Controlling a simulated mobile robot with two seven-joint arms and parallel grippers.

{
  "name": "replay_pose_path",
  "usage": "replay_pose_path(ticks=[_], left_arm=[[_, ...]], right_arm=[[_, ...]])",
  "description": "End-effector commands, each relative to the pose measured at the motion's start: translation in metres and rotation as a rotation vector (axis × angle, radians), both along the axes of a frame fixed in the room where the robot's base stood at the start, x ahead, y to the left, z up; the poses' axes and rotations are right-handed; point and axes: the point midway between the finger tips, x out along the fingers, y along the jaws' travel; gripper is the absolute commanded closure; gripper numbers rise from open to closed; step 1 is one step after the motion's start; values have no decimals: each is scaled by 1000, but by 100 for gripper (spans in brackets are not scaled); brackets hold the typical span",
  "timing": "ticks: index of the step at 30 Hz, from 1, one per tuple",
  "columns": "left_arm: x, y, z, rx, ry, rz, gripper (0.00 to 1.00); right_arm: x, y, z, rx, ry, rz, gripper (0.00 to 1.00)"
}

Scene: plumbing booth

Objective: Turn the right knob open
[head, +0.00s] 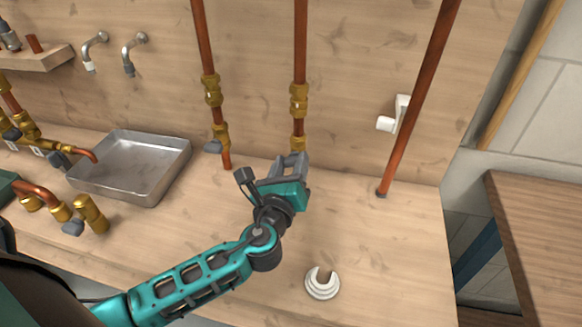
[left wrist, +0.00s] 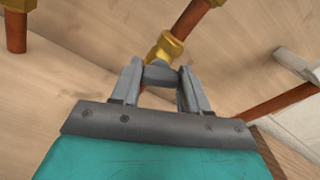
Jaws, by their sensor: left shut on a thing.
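The right knob (left wrist: 160,76) is a grey handle on a brass valve (head: 298,142) low on the middle copper pipe. My left gripper (head: 292,160) is at this valve, with its fingers on either side of the knob. In the left wrist view the gripper (left wrist: 158,80) is shut on the knob, and the brass fitting (left wrist: 166,48) shows just beyond it. In the head view the fingers hide the knob. Another grey knob (head: 213,146) sits on the brass valve of the pipe to the left. My right gripper is not in view.
A metal basin (head: 130,195) stands on the wooden bench at left. A bare copper pipe (head: 415,105) and a white bracket (head: 393,115) are to the right. A white drain fitting (head: 322,284) is near the front. Bench space right of my gripper is clear.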

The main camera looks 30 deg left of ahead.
Motion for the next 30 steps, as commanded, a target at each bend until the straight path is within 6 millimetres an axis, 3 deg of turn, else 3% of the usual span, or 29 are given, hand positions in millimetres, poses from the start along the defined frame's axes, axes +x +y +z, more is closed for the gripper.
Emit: replay_pose_path(ticks=[15, 30], left_arm=[[-1, 1, -4, -479, -124, 1, 86], [-1, 3, -5, -909, -236, 1, 86]], right_arm=[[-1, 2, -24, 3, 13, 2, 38], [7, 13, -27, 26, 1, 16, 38]])
